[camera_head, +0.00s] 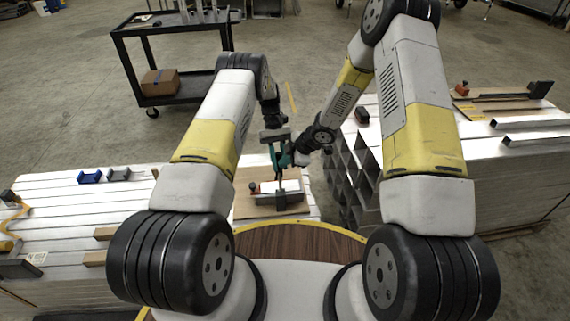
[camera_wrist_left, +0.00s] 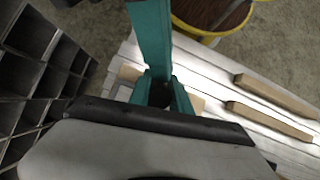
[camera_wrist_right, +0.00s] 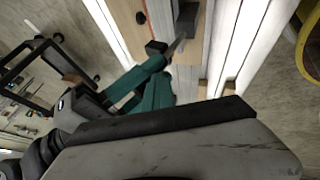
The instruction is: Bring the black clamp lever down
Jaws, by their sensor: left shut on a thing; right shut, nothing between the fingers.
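A wooden board (camera_head: 243,208) lies at the near middle in the head view, with a dark clamp (camera_head: 282,198) on it. A dark upright part, apparently the clamp lever (camera_head: 279,178), rises from the clamp toward my fingers. My left gripper (camera_head: 279,163) is above the clamp, its teal fingers shut on what appears to be the lever; they also show in the left wrist view (camera_wrist_left: 163,92), where the held part is mostly hidden. My right gripper (camera_head: 290,158) is close beside it, shut and empty. Its teal fingers show in the right wrist view (camera_wrist_right: 152,82).
Stacked aluminium profiles (camera_head: 60,215) lie left, with blue blocks (camera_head: 89,177). Open square tubes (camera_head: 350,170) stand right of the board. A black cart (camera_head: 185,95) with a cardboard box (camera_head: 160,82) is behind.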

